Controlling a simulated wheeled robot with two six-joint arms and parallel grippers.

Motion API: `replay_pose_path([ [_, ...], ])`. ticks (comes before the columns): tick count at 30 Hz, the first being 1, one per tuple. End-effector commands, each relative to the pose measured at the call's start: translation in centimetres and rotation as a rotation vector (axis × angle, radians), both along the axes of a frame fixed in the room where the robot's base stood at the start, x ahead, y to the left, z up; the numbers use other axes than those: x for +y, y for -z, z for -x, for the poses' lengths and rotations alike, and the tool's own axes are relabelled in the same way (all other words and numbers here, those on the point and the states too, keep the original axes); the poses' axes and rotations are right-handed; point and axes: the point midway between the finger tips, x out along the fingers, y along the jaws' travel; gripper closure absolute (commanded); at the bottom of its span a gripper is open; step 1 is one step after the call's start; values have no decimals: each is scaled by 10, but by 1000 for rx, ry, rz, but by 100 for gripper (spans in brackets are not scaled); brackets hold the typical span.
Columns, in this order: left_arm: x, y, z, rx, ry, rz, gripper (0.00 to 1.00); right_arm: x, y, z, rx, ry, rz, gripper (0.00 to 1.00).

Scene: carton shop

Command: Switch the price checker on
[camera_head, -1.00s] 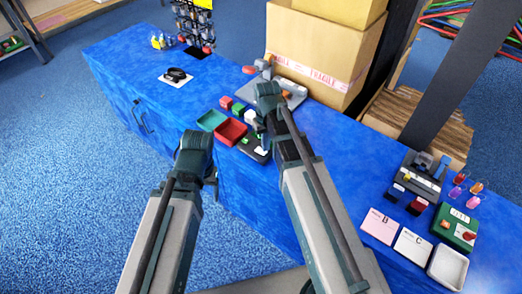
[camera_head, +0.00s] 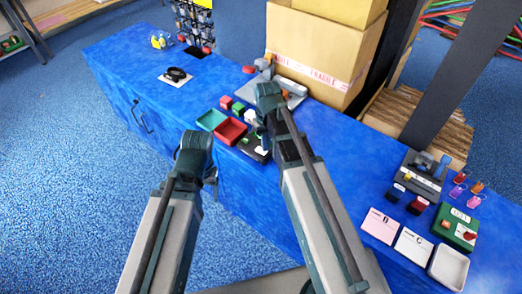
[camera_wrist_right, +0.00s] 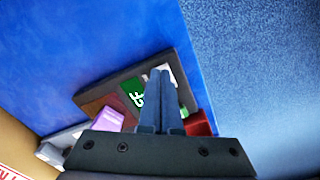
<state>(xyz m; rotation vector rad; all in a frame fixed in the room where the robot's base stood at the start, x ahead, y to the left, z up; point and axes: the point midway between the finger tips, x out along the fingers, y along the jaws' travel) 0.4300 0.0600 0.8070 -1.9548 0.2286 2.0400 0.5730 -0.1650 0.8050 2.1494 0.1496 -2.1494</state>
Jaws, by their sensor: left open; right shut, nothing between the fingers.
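The price checker, as I take it, is a dark flat box (camera_head: 253,153) near the front edge of the blue counter, partly hidden by my right arm in the head view. The right wrist view shows the dark box (camera_wrist_right: 97,94) with a green panel bearing a white sign, a pale patch and a brownish area. My right gripper (camera_head: 262,122) is shut and empty above it; in the right wrist view its fingertips (camera_wrist_right: 158,72) overlap the pale patch. Contact cannot be told. My left gripper (camera_head: 210,180) hangs off the counter's front edge, open, its fingers mostly hidden.
A red tray (camera_head: 231,131) and a green tray (camera_head: 211,120) lie left of the box, with small blocks behind. A large carton (camera_head: 315,50) stands at the back. Cards (camera_head: 380,226), a white dish (camera_head: 448,268) and a green device (camera_head: 456,228) are at right.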

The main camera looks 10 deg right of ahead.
Motion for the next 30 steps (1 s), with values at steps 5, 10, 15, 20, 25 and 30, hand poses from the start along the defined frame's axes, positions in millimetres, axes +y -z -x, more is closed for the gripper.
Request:
replay_pose_path([
  [5,0,4,0,0,0,0,28,0,4,0,0,0,0,100],
  [10,0,6,0,0,0,0,28,0,6,0,0,0,0,100],
  [15,0,8,0,0,0,0,28,0,8,0,0,0,0,100],
  [20,0,11,0,0,0,0,28,0,11,0,0,0,0,100],
  [25,0,13,0,0,0,0,28,0,13,0,0,0,0,100],
  [30,0,15,0,0,0,0,28,0,15,0,0,0,0,100],
])
